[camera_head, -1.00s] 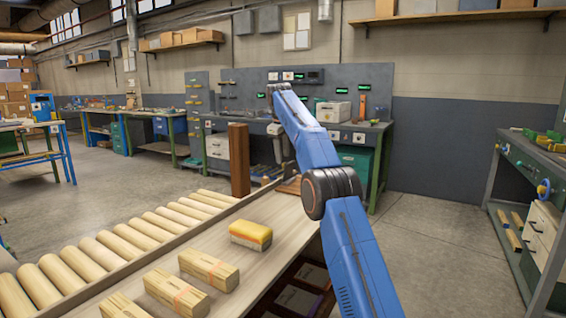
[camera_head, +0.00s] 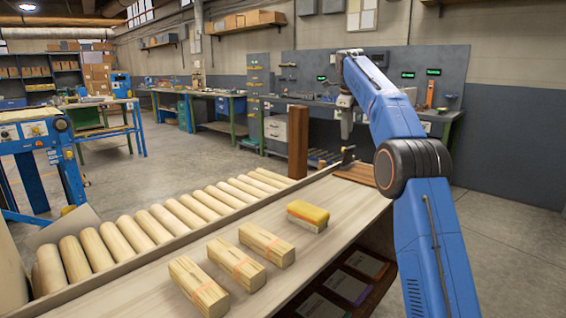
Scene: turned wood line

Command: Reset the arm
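My blue arm reaches up from the lower right, bends at a dark round joint, and runs to a grey wrist. My gripper (camera_head: 348,156) hangs from that wrist, small and dark, over the far end of the wooden bench top (camera_head: 345,215). It is near a brown board (camera_head: 357,173) at that end. Its fingers are too small to tell whether they are open or shut, and I see nothing held in it.
A yellow-topped block (camera_head: 307,215) and bundles of wood sticks (camera_head: 267,244) lie on the bench. A roller conveyor (camera_head: 170,218) runs along its left side. A dark wooden post (camera_head: 298,142) stands beside the gripper. Open floor (camera_head: 190,165) lies beyond the conveyor.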

